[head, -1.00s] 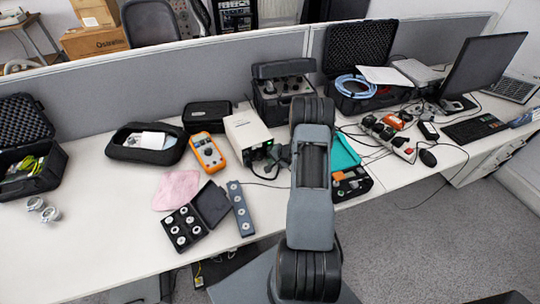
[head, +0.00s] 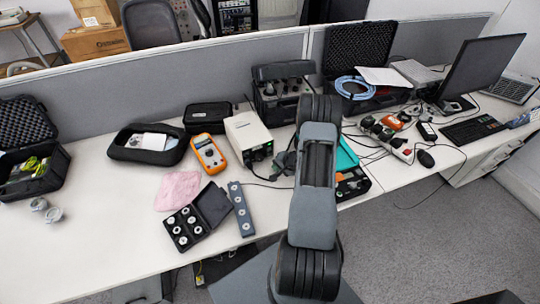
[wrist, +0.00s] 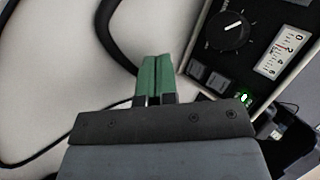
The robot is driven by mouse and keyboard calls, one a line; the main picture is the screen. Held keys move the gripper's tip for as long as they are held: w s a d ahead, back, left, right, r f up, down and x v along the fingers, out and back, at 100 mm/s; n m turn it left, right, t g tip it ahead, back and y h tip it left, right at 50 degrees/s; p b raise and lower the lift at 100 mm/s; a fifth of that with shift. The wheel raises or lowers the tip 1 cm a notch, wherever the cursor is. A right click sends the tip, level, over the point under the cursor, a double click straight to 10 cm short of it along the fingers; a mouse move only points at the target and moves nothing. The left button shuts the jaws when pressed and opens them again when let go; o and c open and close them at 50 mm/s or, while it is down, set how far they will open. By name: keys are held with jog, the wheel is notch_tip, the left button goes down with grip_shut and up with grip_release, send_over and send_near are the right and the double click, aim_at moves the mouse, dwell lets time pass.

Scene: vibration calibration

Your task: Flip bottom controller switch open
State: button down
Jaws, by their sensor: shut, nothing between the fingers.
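The controller (head: 248,132) is a pale box standing on the desk, its dark front panel facing right and toward me. In the wrist view its panel (wrist: 258,75) shows a black knob (wrist: 231,31), a dial meter (wrist: 283,50), dark rocker switches (wrist: 206,74) and a green-lit switch (wrist: 244,98) near the lower edge. I cannot tell each switch's position. My gripper has green fingers (wrist: 154,78), closed together and empty. They are left of the switches, apart from the panel in the picture. In the head view my arm hides part of the gripper (head: 284,162).
An orange multimeter (head: 208,153) stands left of the controller. A black instrument case (head: 277,92) is behind it, and a teal-topped case (head: 350,178) lies right of my arm. Dark cables (wrist: 125,50) run near the gripper.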

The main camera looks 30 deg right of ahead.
jog(key=shift+s+a+r, duration=0.1)
jog(key=shift+s, duration=0.7)
jog(key=w+r+n+h, duration=0.2)
jog(key=r, duration=0.5)
jog(key=w+r+n+h, duration=0.1)
jog(key=w+r+h, duration=0.15)
jog(key=r, duration=0.45)
jog(key=s+a+r+n+g+h, duration=0.1)
jog(key=s+a+r+n, duration=0.15)
jog(key=r, duration=0.35)
jog(key=s+a+r+n+h, duration=0.1)
jog(key=a+r, duration=0.3)
jog(key=r, duration=0.3)
jog(key=s+a+r+n+g+y, duration=0.1)
jog(key=s+a+r+n+y, duration=0.1)
jog(key=s+a, duration=0.6)
jog(key=s+a+r+n+g+y, duration=0.1)
jog(key=s+a+r+n, duration=0.3)
jog(key=s+a, duration=0.5)
jog(key=shift+s+r+g+y, duration=0.15)
jog(key=shift+r+g+y, duration=0.25)
jog(key=shift+r, duration=0.5)
jog(key=shift+d, duration=0.1)
